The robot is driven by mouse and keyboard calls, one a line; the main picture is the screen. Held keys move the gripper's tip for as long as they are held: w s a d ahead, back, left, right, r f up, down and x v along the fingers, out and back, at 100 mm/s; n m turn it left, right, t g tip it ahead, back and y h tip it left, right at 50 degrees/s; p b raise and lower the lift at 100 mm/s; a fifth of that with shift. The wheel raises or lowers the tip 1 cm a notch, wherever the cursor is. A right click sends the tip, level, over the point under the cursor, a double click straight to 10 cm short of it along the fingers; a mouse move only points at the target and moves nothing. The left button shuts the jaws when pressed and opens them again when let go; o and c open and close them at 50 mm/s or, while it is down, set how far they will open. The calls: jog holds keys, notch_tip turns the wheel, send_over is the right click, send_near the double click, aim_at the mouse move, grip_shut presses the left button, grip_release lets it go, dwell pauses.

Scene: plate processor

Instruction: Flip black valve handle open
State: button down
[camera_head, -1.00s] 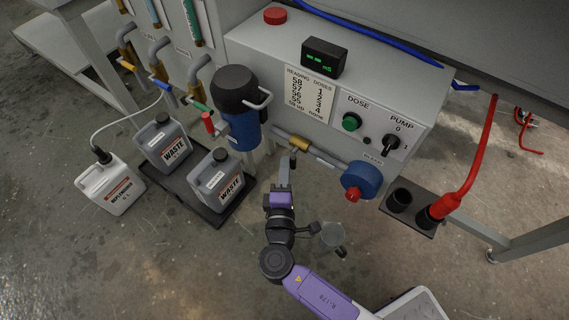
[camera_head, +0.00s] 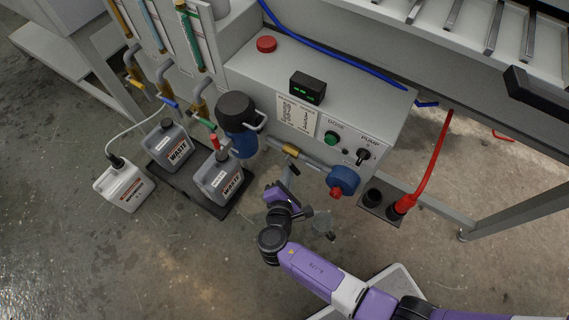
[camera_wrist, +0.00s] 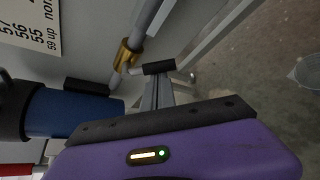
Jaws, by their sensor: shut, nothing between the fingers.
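The brass valve (camera_head: 290,150) sits on the grey pipe below the machine's front panel. Its short black handle (camera_head: 294,169) hangs down off the pipe line on a metal lever. In the wrist view, the brass valve (camera_wrist: 126,56) is at upper middle, and the black handle (camera_wrist: 158,67) lies just beyond my fingertips. My gripper (camera_head: 287,180) is below the valve, fingers shut and empty. In the wrist view, my gripper (camera_wrist: 157,80) is right at the handle; I cannot tell whether it touches.
A blue filter housing (camera_wrist: 75,110) is close to the left of my gripper in the wrist view. The blue pump (camera_head: 343,180) is right of the valve. Waste jugs (camera_head: 219,178) stand on a tray to the left.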

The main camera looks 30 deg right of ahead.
jog(key=p, duration=0.1)
jog(key=r+n+g+p, duration=0.1)
jog(key=p, duration=0.1)
jog(key=s+r+n+g+p, duration=0.1)
jog(key=p, duration=0.1)
jog(key=shift+d+h, duration=0.3)
jog(key=n+g+p, duration=0.1)
jog(key=n+p, duration=0.1)
jog(key=p, duration=0.1)
jog(key=s+r+n+g+h+p, duration=0.1)
jog(key=shift+d+g+p, duration=0.25)
jog(key=shift+g+p, duration=0.05)
dwell(0.3)
notch_tip(320, 180, down, 4)
jog(key=b, duration=0.3)
jog(key=p+v, duration=0.2)
jog(key=v, duration=0.8)
jog(key=shift+a+p, duration=0.35)
jog(key=shift+a, duration=0.15)
